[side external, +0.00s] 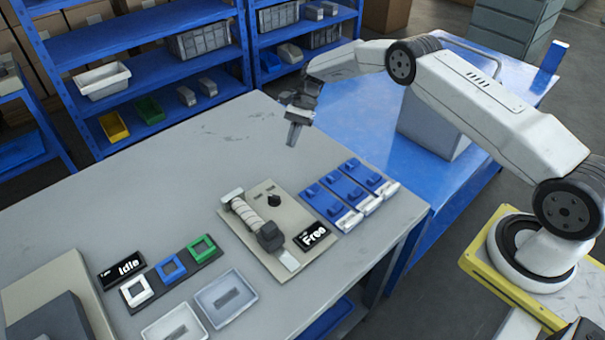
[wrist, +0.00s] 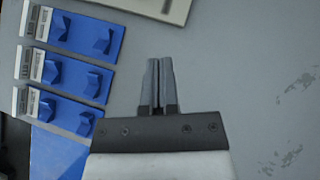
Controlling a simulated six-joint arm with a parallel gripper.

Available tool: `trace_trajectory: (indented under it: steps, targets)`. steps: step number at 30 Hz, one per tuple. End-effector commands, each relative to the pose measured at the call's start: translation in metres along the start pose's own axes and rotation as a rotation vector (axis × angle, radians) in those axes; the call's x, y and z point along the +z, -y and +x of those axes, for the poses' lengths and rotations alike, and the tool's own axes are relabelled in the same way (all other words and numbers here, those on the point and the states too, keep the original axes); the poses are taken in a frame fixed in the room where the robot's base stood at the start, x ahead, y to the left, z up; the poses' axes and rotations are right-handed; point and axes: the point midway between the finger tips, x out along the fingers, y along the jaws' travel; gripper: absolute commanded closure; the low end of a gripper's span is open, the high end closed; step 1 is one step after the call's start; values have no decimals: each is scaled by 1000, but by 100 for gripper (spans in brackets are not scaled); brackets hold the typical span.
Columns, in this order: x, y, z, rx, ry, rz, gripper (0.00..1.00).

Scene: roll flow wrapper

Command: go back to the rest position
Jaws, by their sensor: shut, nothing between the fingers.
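My gripper (side external: 294,133) is shut and empty in the side external view. It hangs above the grey table (side external: 190,160), past the far end of the blue holders. In the wrist view my gripper (wrist: 159,62) shows its two fingers together with nothing between them, over bare grey table top.
Several blue holders with white ends (side external: 345,192) lie near the table's right edge; they also show in the wrist view (wrist: 75,75). A beige wrapper plate with a roll (side external: 262,225) and a "Free" sign (side external: 312,236) lies left of them. Colored frames (side external: 171,268) and grey trays (side external: 225,298) are front left.

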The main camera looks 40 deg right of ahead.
Motion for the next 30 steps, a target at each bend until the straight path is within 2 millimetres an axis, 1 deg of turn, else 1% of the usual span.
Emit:
trace_trajectory:
  steps: [7, 14, 23, 30]
  targets:
    - [10, -3, -7, 2, -55, -41, 100]
    - [28, -17, -19, 18, -170, -137, 100]
    - [57, -49, -33, 58, -336, -303, 100]
    - [80, -84, -41, 104, -460, -454, 100]
